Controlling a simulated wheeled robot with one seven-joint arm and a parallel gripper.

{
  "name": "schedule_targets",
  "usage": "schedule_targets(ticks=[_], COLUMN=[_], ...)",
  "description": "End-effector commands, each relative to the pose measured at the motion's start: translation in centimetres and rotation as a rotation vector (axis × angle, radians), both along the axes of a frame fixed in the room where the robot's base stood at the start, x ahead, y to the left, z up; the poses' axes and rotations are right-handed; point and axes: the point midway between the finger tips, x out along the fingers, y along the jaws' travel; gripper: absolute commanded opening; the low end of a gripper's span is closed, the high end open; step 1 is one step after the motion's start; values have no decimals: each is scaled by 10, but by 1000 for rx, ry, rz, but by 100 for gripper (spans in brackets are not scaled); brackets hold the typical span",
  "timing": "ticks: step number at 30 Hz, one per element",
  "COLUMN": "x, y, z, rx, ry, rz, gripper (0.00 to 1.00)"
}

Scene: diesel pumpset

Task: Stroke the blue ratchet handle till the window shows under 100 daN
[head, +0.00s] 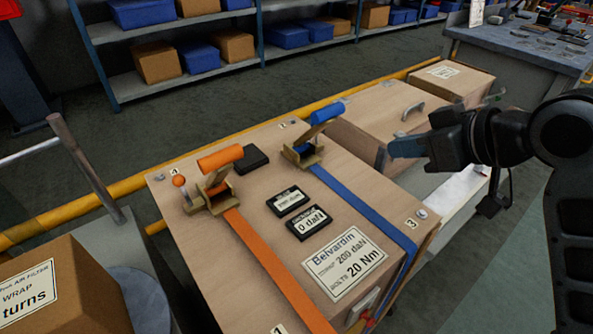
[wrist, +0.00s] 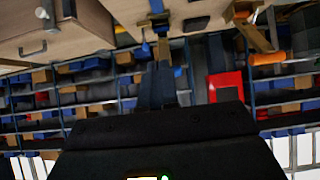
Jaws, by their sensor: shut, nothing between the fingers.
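The blue ratchet handle (head: 327,112) stands tilted up from its brass ratchet on the blue strap (head: 362,213), on top of a wooden crate (head: 262,262). A dark window (head: 309,223) on the crate reads "0 daN". My gripper (head: 394,147), with blue fingers, is in the air to the right of the blue handle, apart from it. The fingers are shut and empty. They also show in the wrist view (wrist: 156,72), pointing toward the crates at the top edge.
The orange ratchet handle (head: 221,157) and orange strap (head: 275,270) lie left of the blue one. A second dark window (head: 289,200) has unclear text. A label (head: 345,262) reads 200 daN and 20 Nm. A handled wooden box (head: 385,115) stands behind my gripper.

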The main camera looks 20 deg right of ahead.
Motion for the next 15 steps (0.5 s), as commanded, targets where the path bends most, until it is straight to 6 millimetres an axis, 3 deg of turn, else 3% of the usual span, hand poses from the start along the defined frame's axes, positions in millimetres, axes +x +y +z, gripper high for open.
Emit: schedule_targets(ticks=[8, 15], x=[17, 60], y=[-9, -30], z=[6, 20], rx=[-42, -140], ry=[59, 204], rz=[-8, -37], gripper=[0, 0])
